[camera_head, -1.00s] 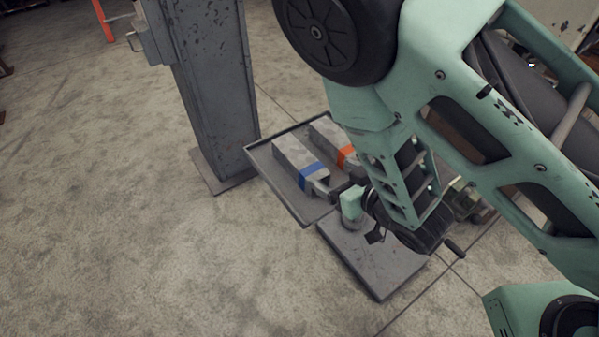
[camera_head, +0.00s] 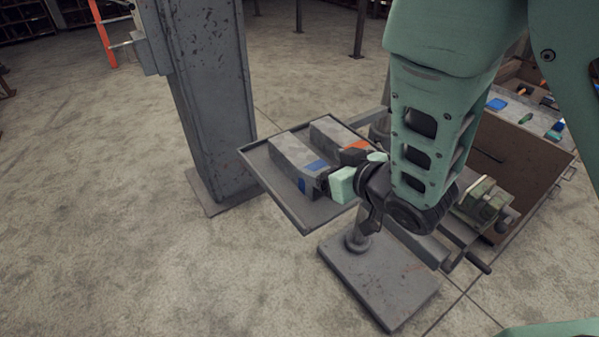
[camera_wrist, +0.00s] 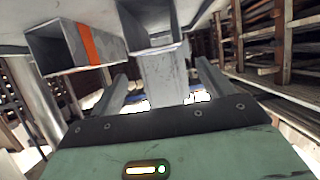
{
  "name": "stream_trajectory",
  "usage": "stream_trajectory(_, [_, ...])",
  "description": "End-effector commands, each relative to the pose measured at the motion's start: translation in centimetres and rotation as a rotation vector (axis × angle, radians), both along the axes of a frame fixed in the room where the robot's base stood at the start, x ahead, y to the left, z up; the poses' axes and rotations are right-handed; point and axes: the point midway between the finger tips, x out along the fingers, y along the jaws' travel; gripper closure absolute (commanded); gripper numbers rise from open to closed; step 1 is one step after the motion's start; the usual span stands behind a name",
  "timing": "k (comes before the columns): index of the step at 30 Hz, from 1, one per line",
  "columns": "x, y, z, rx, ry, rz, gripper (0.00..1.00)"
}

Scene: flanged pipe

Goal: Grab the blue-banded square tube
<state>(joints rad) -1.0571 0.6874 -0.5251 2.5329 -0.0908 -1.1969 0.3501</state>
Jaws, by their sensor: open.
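The blue-banded square tube (camera_head: 288,152) lies on the tray (camera_head: 262,172), a grey box tube with a blue band near its near end. In the head view my gripper (camera_head: 321,178) is at that banded end, and a dark finger hides part of the band. In the wrist view a grey tube (camera_wrist: 165,76) shows between the two open fingers of my gripper (camera_wrist: 161,72), with a gap visible on each side. I cannot tell whether either finger touches it.
An orange-banded square tube (camera_head: 330,132) lies beside it on the tray, also in the wrist view (camera_wrist: 88,42). A grey post (camera_head: 205,90) stands behind at left. The tray stand's base plate (camera_head: 378,285) is below. A cart (camera_head: 525,150) stands right.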

Motion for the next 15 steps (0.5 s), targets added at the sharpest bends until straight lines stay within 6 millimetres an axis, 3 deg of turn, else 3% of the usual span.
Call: stream_trajectory(15, [3.3, 2.4, -1.5, -0.007, 0.0, 0.003, 0.2])
